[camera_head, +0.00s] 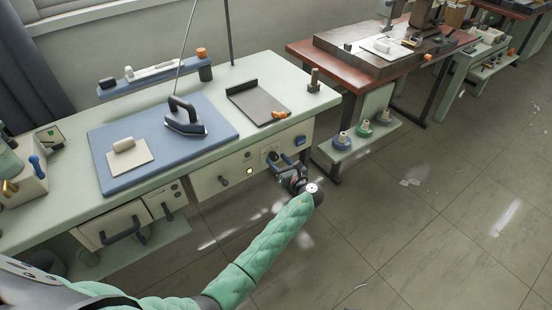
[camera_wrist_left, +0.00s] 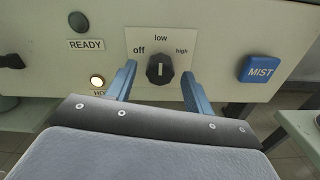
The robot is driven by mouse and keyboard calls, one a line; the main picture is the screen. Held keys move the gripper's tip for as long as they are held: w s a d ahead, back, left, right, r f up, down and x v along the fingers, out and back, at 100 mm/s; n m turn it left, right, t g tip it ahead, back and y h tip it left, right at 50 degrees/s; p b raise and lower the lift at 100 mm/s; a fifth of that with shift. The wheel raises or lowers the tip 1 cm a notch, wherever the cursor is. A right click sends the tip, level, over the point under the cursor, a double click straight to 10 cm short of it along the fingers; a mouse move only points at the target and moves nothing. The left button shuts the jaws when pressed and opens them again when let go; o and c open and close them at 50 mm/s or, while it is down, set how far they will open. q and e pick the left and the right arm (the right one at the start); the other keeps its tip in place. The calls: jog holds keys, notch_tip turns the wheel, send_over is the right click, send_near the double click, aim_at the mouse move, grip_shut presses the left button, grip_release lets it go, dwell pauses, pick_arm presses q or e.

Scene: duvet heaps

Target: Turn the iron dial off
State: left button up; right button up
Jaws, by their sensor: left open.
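The iron dial (camera_wrist_left: 160,69) is a black knob on a cream plate marked off at left, low at top and high at right. Its white pointer line stands upright, toward low. My left gripper (camera_wrist_left: 159,84) is open, with one blue finger on each side of the dial and gaps between. In the head view the left gripper (camera_head: 283,168) is at the front panel (camera_head: 222,174) of the ironing table, partly hiding the dial. The iron (camera_head: 184,117) stands on a blue pad (camera_head: 205,147). My right gripper is not in view.
A blue MIST button (camera_wrist_left: 260,68) sits right of the dial. A lit lamp (camera_wrist_left: 97,81) and a dark READY lamp (camera_wrist_left: 78,22) are left of it. A red-brown table (camera_head: 300,48) stands at right; the floor (camera_head: 400,240) in front is mostly free.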

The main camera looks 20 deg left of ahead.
pick_arm(q)
jog(key=shift+x, duration=0.85)
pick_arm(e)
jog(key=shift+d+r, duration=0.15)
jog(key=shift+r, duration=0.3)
pick_arm(q)
jog(key=c, duration=1)
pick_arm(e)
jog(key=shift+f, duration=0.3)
